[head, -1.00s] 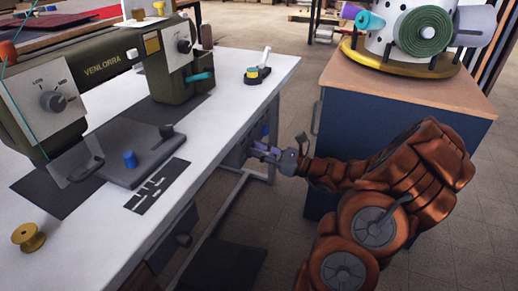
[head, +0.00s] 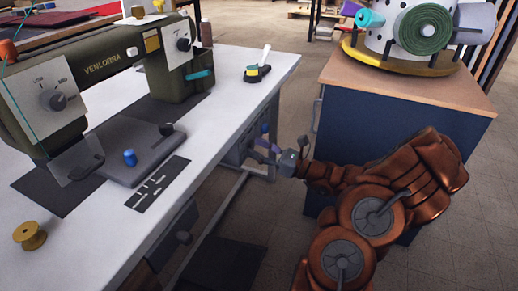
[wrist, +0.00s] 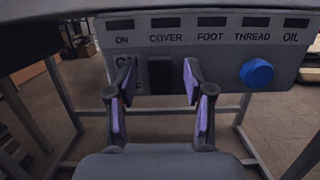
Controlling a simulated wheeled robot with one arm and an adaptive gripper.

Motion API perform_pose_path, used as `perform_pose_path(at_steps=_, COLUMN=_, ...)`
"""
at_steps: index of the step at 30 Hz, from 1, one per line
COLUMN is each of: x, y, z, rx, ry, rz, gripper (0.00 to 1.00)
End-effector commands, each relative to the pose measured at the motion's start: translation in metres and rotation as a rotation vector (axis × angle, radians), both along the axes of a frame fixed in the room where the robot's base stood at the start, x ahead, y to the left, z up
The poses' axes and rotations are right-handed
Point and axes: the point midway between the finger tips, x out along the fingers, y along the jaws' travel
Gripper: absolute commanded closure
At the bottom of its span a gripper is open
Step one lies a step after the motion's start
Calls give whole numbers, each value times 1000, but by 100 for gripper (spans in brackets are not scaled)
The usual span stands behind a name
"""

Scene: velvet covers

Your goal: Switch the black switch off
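The black switch (wrist: 160,76) is a dark upright block on a grey panel (wrist: 219,76) under the table edge, in the wrist view. Beside it on the left are the marks ON and, lower and partly covered by a finger, what looks like OFF. I cannot tell which way the switch is set. My gripper (wrist: 158,88) is open, with purple-padded fingers on either side of the switch as seen from the wrist. Nothing is between them but the view of the switch; contact is not visible. In the head view my gripper (head: 264,150) is beside the table's right edge.
A blue knob (wrist: 257,74) is on the panel, right of the switch. Above are dark slots labelled ON, COVER, FOOT, THREAD, OIL. The white table (head: 225,110) carries a green sewing machine (head: 100,72).

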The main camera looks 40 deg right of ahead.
Motion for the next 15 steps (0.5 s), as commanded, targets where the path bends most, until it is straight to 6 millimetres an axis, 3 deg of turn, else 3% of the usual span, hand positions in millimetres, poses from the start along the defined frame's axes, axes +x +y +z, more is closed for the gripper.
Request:
perform_pose_path(at_steps=8, x=-2, y=-2, z=-1, rx=0, ry=0, rz=-1, gripper=48)
perform_pose_path(at_steps=15, x=-23, y=-15, z=-7, rx=-2, ry=2, rz=-4, gripper=48)
